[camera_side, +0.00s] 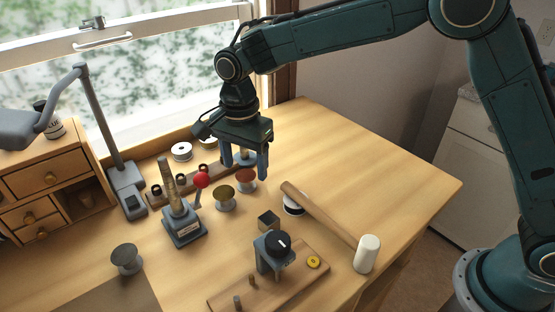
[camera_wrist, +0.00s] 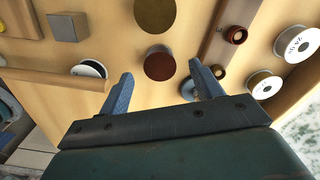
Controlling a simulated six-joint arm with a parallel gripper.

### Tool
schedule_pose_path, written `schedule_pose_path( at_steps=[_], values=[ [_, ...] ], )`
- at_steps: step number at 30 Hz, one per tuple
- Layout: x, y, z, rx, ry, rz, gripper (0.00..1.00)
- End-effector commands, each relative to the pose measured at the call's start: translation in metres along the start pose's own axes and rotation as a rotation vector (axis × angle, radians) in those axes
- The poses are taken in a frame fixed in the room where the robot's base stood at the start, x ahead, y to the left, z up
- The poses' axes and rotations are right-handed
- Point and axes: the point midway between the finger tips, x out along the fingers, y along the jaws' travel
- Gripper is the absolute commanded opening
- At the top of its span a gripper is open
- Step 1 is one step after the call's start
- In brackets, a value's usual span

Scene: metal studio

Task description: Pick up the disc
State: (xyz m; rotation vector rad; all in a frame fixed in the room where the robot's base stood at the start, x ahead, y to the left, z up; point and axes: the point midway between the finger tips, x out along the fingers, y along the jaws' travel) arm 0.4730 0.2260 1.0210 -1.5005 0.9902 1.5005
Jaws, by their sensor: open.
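Several round-topped pieces could be the disc. A reddish-brown one (camera_side: 246,175) on a pale spool-like base stands on the table under my gripper (camera_side: 245,170). In the wrist view this reddish-brown disc (camera_wrist: 159,65) lies between and just beyond the fingertips of my gripper (camera_wrist: 161,74). A gold-brown disc (camera_side: 224,191) stands beside it, also in the wrist view (camera_wrist: 154,14). A grey disc (camera_side: 126,254) stands at the left, and a small yellow disc (camera_side: 314,262) lies on a wooden board. My gripper is open and empty, pointing down above the table.
A red-knobbed grey tool (camera_side: 184,225) stands left of the discs. A mallet (camera_side: 320,215) lies at the right over a white spool, near a metal cube (camera_side: 269,220). A wooden rail (camera_side: 190,185) and white spools (camera_side: 181,151) are behind.

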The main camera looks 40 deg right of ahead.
Motion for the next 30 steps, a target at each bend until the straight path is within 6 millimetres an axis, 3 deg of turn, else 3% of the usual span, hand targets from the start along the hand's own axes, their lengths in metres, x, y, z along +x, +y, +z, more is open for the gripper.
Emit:
schedule_pose_path(
  at_steps=[5,30],
  values=[
    [0.0081,0.0002,0.0,0.0,0.0,0.0,0.65],
    [0.0098,0.0002,-0.0001,0.0,0.0,0.001,0.65]
  ],
)
